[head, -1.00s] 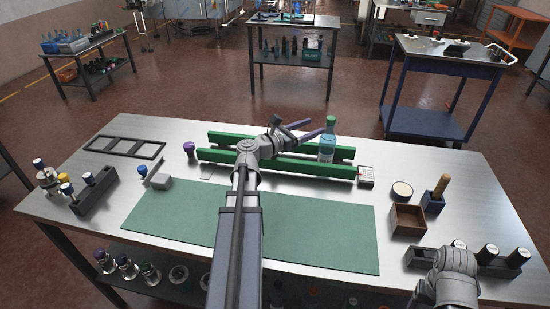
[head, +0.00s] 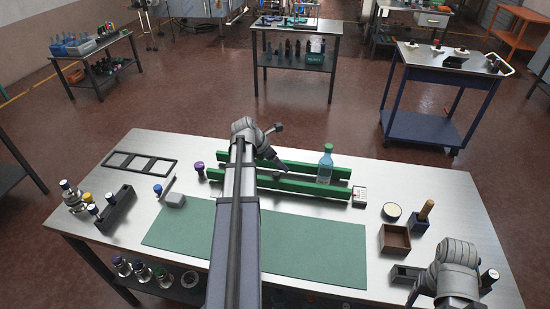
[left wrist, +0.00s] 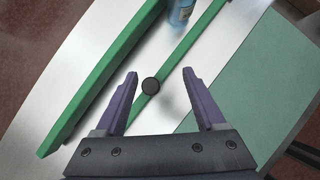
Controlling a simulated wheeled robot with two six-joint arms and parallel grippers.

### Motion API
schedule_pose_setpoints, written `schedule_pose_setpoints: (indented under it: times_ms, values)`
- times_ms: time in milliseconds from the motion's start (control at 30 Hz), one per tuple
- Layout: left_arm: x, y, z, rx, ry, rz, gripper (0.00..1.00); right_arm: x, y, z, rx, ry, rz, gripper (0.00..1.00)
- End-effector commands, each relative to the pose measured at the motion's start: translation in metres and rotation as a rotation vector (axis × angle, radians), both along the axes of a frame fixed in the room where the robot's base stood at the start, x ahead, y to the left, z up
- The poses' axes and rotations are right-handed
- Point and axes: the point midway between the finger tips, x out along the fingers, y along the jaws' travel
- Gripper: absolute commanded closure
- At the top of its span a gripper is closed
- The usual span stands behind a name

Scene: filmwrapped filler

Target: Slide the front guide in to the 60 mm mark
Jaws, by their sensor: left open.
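Two green guides lie parallel on the steel table: the rear guide (head: 310,170) and the front guide (head: 318,191), nearer the green mat. A bottle with a green cap (head: 325,166) stands upright between them towards the right. My left gripper (head: 282,172) is low over the guides, left of the bottle, partly hidden by its own arm. No 60 mm mark is readable.
A small white marked block (head: 359,196) sits at the guides' right end. A purple-topped knob piece (head: 199,168) stands at their left. The green mat (head: 310,240) is clear in front. A wooden box (head: 395,239) and a round tin (head: 391,211) are to the right.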

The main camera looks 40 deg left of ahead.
Motion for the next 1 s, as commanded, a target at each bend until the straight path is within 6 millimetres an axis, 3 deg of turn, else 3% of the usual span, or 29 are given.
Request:
schedule_pose_setpoints:
  times_ms: [33,100,467,667,1000]
  values:
    - [-0.007,0.010,0.010,0.018,0.053,0.013,0.28,0.000,0.000,0.016,0.000,0.000,0.000,0.33]
    - [-0.017,0.018,0.009,0.035,0.112,0.028,0.28,0.000,0.000,0.022,0.000,0.000,0.000,0.33]
    - [-0.027,0.026,0.002,0.056,0.173,0.046,0.28,0.000,0.000,0.021,0.000,0.000,0.000,0.33]
    - [-0.023,0.025,-0.011,0.056,0.171,0.045,0.28,0.000,0.000,0.007,0.000,0.000,0.000,0.33]
    - [-0.006,0.022,-0.052,0.056,0.170,0.045,0.28,0.000,0.000,-0.034,0.000,0.000,-0.001,0.33]
